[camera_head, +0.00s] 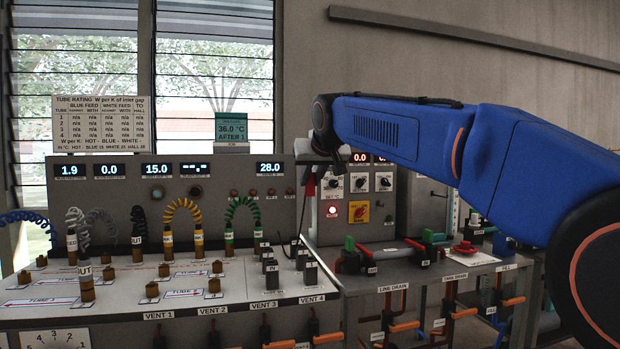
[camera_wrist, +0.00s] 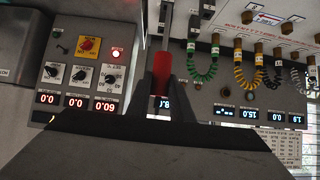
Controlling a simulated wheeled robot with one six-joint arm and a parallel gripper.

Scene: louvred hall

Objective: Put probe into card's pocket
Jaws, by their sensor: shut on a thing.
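My gripper (camera_head: 318,160) is at the end of the blue arm, in front of the right end of the grey meter panel. It is shut on the probe, whose red handle (camera_head: 310,188) hangs below it. In the wrist view the red handle (camera_wrist: 162,72) sits between the dark fingers of my gripper (camera_wrist: 162,85), and a thin grey shaft runs up from it. A white printed card (camera_head: 103,124) headed TUBE RATING stands above the panel at the left. I cannot make out a pocket on the card.
The bench (camera_head: 200,285) below holds brass fittings and coiled yellow (camera_head: 183,215) and green (camera_head: 242,215) hoses. A control box (camera_head: 355,200) with knobs and a red lamp is right of my gripper. Valves and pipes fill the lower right bench.

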